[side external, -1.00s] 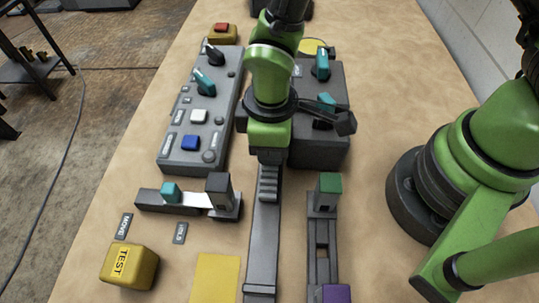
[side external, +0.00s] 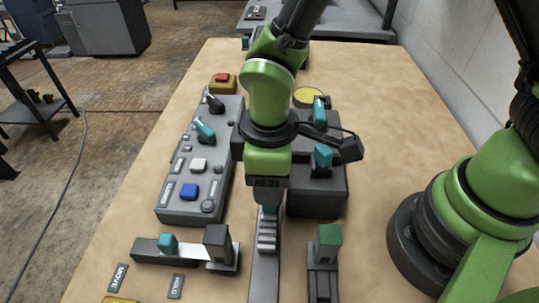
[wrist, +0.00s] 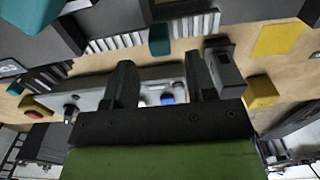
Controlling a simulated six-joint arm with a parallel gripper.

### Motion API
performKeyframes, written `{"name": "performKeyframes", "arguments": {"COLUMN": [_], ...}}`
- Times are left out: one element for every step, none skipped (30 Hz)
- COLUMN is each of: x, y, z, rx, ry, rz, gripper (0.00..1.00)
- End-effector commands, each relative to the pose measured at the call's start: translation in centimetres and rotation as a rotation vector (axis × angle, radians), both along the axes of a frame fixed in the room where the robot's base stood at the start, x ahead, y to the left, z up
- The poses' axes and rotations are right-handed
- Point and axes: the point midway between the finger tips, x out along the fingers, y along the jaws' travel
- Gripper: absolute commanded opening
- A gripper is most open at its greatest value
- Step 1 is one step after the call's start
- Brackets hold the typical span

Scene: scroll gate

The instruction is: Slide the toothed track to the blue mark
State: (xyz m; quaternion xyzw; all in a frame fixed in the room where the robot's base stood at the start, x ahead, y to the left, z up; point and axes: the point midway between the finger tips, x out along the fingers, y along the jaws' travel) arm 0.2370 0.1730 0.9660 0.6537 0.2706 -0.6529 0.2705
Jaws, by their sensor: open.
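The toothed track (side external: 267,238) is a narrow grey rail with pale ridges, running toward the camera at the middle of the bench. A teal knob (side external: 268,213) stands at its far part, partly hidden by my gripper (side external: 267,196). In the wrist view the knob (wrist: 159,39) lies ahead of my fingers, roughly between them in the picture, with the pale teeth (wrist: 112,43) on both sides. My gripper (wrist: 158,75) is open with nothing between the fingers. I cannot make out a blue mark on the track; its near end is cut off.
A grey panel with a blue button (side external: 190,192) stands left of the track. A grey box with teal levers (side external: 321,157) is behind right. A slider with a teal block (side external: 168,243) is front left. A green-topped post (side external: 328,236) stands close on the right.

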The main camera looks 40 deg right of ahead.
Motion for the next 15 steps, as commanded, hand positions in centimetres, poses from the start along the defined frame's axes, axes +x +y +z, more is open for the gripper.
{"name": "performKeyframes", "arguments": {"x": [0.1, 0.1, 0.1, 0.1, 0.1, 0.1, 0.1, 0.1, 0.0, 0.0, 0.0, 0.0, 0.0, 0.0, 0.0], "y": [0.1, 0.1, 0.1, 0.0, 0.1, 0.1, 0.0, 0.0, 0.0, 0.0, 0.0, 0.0, 0.0, 0.0, 0.0], "z": [1.2, 1.8, 2.5, 2.9, 3.4, 3.9, 4.3, 4.5, 4.8, 5.0, 5.1, 5.2, 5.2, 5.2, 5.2], "rx": [0.004, 0.004, 0.004, 0.004, 0.004, 0.003, 0.003, 0.003, 0.001, 0.001, 0.001, 0.001, 0.000, 0.000, -0.001], "ry": [-0.006, -0.006, -0.006, -0.005, -0.006, -0.004, -0.003, -0.003, -0.001, -0.001, -0.001, -0.001, 0.000, 0.000, 0.001], "rz": [0.000, 0.000, 0.000, 0.000, 0.000, 0.001, 0.000, 0.000, 0.000, 0.000, 0.000, 0.000, 0.000, 0.000, 0.000], "gripper": [0.51, 0.51, 0.51, 0.51, 0.51, 0.51, 0.51, 0.51, 0.51, 0.51, 0.51, 0.51, 0.51, 0.51, 0.51]}}
